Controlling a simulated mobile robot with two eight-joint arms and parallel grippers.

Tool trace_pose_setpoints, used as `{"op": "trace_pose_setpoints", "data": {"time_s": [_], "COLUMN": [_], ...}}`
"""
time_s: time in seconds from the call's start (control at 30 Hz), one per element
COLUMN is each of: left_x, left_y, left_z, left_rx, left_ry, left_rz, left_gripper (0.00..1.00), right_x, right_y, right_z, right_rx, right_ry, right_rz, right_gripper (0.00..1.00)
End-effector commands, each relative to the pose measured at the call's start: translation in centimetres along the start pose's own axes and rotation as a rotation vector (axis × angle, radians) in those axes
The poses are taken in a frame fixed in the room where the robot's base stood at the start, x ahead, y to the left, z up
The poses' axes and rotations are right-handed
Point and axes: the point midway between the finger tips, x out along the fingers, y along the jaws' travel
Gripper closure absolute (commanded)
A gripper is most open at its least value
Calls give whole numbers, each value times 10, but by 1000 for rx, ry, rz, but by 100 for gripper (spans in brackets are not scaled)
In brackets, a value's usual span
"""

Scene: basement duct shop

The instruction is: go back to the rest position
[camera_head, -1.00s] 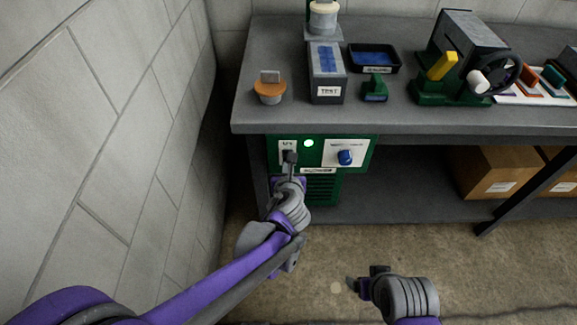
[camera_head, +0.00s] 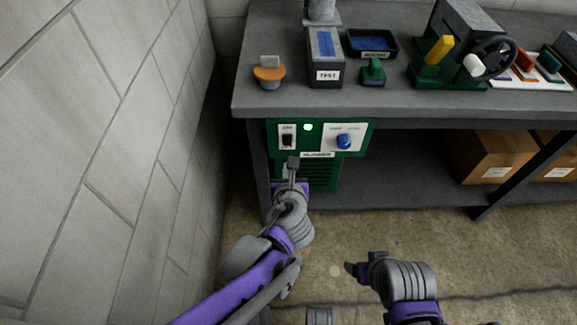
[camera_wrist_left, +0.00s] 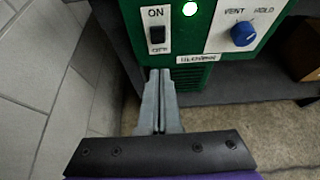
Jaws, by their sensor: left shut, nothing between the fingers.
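My left gripper (camera_head: 292,162) is shut and empty, in front of the green control unit (camera_head: 355,128) under the workbench. In the left wrist view its closed fingers (camera_wrist_left: 158,85) point at the unit's lower face, below the black ON/OFF rocker switch (camera_wrist_left: 157,36). The fingers appear apart from the switch. A green light (camera_wrist_left: 190,8) on the unit is lit. A blue knob (camera_wrist_left: 244,34) sits on a white plate marked VENT and HOLD. My right gripper (camera_head: 353,268) is low over the floor at the lower right; its finger opening is unclear.
The grey workbench (camera_head: 400,102) holds a TEST box (camera_head: 326,74), an orange-topped object (camera_head: 269,73), a dark tray (camera_head: 371,44) and a green machine (camera_head: 447,72). A block wall (camera_head: 120,130) stands close on the left. Cardboard boxes (camera_head: 490,158) sit on the lower shelf. Floor in front is open.

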Motion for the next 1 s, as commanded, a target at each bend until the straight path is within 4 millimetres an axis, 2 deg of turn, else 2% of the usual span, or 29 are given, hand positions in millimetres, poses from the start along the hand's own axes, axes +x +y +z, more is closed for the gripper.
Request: {"op": "trace_pose_setpoints", "data": {"time_s": [0.4, 0.47, 0.53, 0.67, 0.8, 0.9, 1.0], "left_x": [0, -1, -4, -21, -54, -81, -106], "left_y": [1, 8, 25, 77, 134, 161, 177], "left_z": [0, -2, -6, -25, -60, -87, -112], "left_rx": [-9, -52, -173, -611, -1241, -1682, -2077], "left_ry": [2, 12, 38, 113, 170, 175, 154], "left_rz": [2, 12, 40, 149, 333, 482, 629], "left_gripper": [100, 100, 100, 100, 100, 100, 100], "right_x": [0, 0, 0, 0, 0, 0, 0], "right_y": [0, 0, 0, 0, 0, 0, 0], "right_z": [0, 0, 0, 0, 0, 0, 0], "right_rx": [0, 0, 0, 0, 0, 0, 0], "right_ry": [0, 0, 0, 0, 0, 0, 0], "right_rz": [0, 0, 0, 0, 0, 0, 0], "right_gripper": [21, 21, 21, 21, 21, 21, 21]}}
